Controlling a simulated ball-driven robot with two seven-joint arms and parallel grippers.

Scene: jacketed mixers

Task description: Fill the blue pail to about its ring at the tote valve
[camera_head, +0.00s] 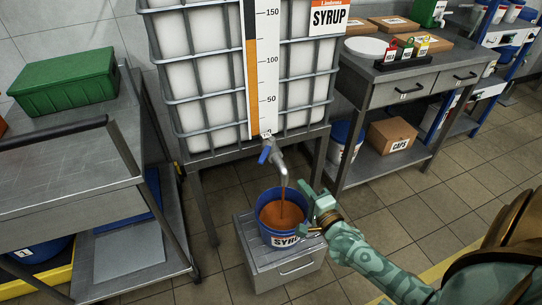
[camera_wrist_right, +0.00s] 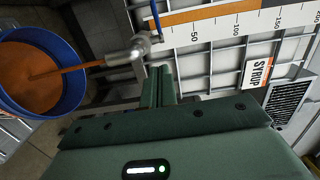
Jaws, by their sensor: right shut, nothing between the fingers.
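The blue pail (camera_head: 263,226), labelled SYRUP, stands upright under the tote valve (camera_head: 275,158). An orange-brown stream falls from the spout into the pail, and syrup covers its inside to a fairly high level. I cannot make out the ring. The pail also shows at the left of the right wrist view (camera_wrist_right: 74,95), with the stream entering it. The valve's blue handle (camera_wrist_right: 154,14) is near the top there. My right gripper (camera_head: 306,188) is shut and empty, just right of the pail's rim and below the valve. My left gripper is not in view.
The caged white tote (camera_head: 208,77) has a scale strip (camera_head: 263,70) on its front. The pail stands on a grey drawer box (camera_head: 290,272). A metal cart (camera_head: 60,165) with a green crate (camera_head: 65,80) is left; a bench (camera_head: 400,75) is right.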

